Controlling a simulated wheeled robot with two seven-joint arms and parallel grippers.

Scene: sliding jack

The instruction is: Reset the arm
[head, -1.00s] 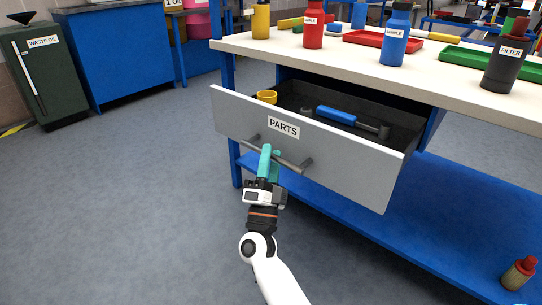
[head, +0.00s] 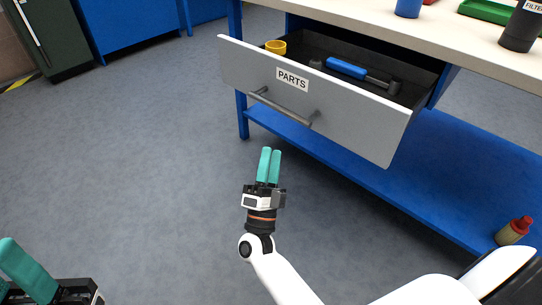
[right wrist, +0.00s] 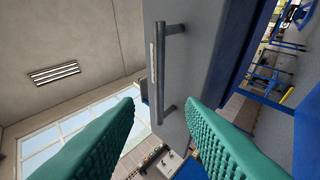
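My right gripper (head: 270,152) is in the middle of the head view, in front of and below the grey drawer (head: 335,128) labelled PARTS. It is apart from the drawer's dark bar handle (head: 284,107). In the right wrist view its two teal fingers stand apart with nothing between them, and the handle (right wrist: 160,70) shows beyond their tips. The drawer is pulled out from under the bench. My left gripper shows in part at the bottom left of the head view, with one teal finger visible; its opening cannot be judged.
The open drawer holds a yellow ring (head: 276,46) and a blue-handled tool (head: 347,68). The white workbench top (head: 420,35) is above it. A blue lower shelf (head: 420,185) carries a red-capped bottle (head: 514,232). The grey floor to the left is clear.

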